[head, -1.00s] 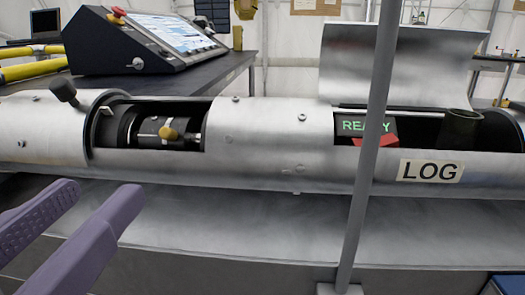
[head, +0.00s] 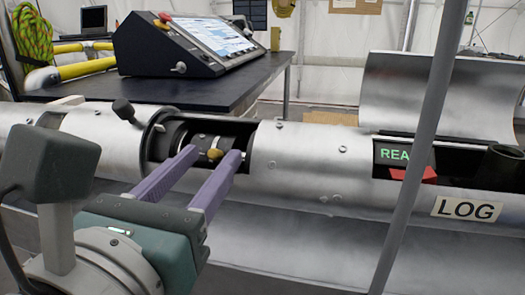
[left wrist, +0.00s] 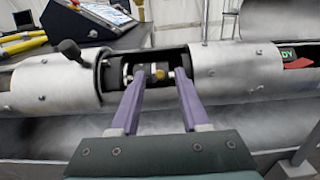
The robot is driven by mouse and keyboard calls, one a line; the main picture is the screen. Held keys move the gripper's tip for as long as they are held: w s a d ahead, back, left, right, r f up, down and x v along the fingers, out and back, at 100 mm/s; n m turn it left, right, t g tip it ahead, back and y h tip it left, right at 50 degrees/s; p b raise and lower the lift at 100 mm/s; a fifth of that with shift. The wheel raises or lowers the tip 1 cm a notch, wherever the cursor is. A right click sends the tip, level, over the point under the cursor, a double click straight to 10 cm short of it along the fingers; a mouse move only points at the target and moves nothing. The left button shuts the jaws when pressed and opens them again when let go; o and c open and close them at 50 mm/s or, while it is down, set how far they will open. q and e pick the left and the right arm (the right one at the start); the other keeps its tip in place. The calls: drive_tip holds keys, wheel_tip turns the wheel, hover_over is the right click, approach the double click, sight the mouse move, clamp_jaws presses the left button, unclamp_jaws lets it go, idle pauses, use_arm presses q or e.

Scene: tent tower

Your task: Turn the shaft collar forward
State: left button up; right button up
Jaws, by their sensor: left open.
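The shaft collar (head: 201,142) is a dark and metallic ring with a brass knob (head: 215,153), inside the left opening of the long silver tube (head: 300,165). It also shows in the left wrist view (left wrist: 147,75). My left gripper (head: 215,154) is open. Its two purple fingers point at the opening, one on each side of the brass knob in the picture. In the left wrist view the fingertips (left wrist: 160,77) reach the opening's lower edge. I cannot tell whether they touch the collar. My right gripper is not in view.
A black-knobbed lever (head: 124,111) stands up left of the opening. A grey post (head: 425,140) rises in front of the tube at right. A READY display (head: 392,154) and red piece (head: 414,174) sit in the right opening. A console (head: 195,45) stands on the table behind.

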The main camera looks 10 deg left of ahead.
use_arm(q)
drive_tip(key=shift+c, duration=0.2)
clamp_jaws()
idle(0.3)
